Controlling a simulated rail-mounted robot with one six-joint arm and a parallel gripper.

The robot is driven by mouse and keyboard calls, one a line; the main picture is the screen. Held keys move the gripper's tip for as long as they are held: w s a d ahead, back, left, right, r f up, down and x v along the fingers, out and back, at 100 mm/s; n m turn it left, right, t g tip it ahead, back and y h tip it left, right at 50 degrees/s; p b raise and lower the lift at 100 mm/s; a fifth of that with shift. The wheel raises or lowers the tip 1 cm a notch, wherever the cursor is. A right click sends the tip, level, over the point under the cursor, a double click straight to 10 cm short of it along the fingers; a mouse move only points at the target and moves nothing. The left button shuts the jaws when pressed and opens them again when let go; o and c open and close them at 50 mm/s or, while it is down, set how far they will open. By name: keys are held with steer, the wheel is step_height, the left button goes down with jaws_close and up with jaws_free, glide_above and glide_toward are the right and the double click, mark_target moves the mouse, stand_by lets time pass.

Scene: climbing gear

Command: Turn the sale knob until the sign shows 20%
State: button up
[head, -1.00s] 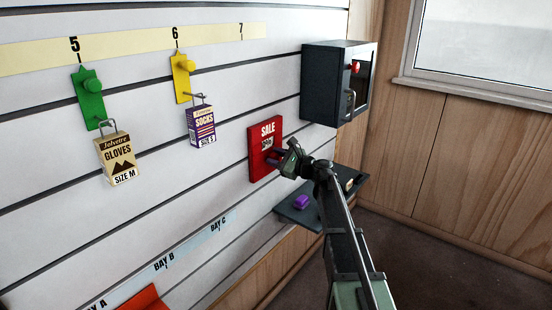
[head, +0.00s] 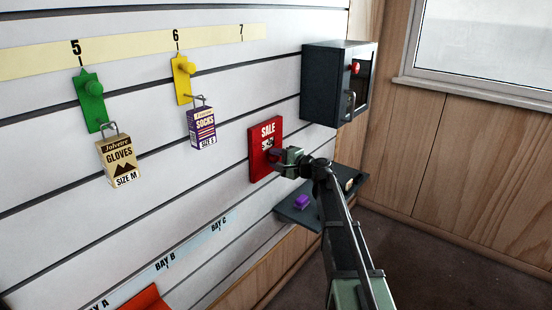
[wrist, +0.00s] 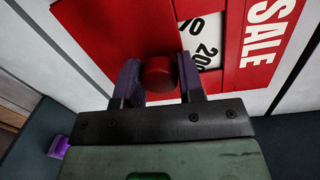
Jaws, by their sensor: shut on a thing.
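The red sale sign (head: 259,167) hangs on the slatted wall, with SALE in white at its top. Its white window shows in the wrist view (wrist: 211,38), where a black 20 and a % can be made out at a slant, partly cut off. In the head view the window is too small to read. The round red sale knob (wrist: 158,74) lies between the two purple fingers of my gripper (wrist: 160,80), which is shut on it. In the head view my gripper (head: 279,157) is at the sign's lower right and covers the knob.
A dark safe-like box (head: 318,82) with a red knob is mounted right of the sign. A dark shelf (head: 308,217) below holds a purple item (head: 301,202). Gloves (head: 119,161) and socks (head: 202,128) hang on hooks at left. A window is at the upper right.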

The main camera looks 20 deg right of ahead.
steer(key=n, duration=0.6)
steer(key=shift+h, duration=0.3)
stand_by(0.4)
steer(key=o, duration=0.9)
steer(key=shift+s, duration=0.15)
steer(key=p+v, duration=0.1)
steer(key=v, duration=0.9)
steer(key=shift+s+d+f, duration=0.1)
steer(key=shift+s+d, duration=0.15)
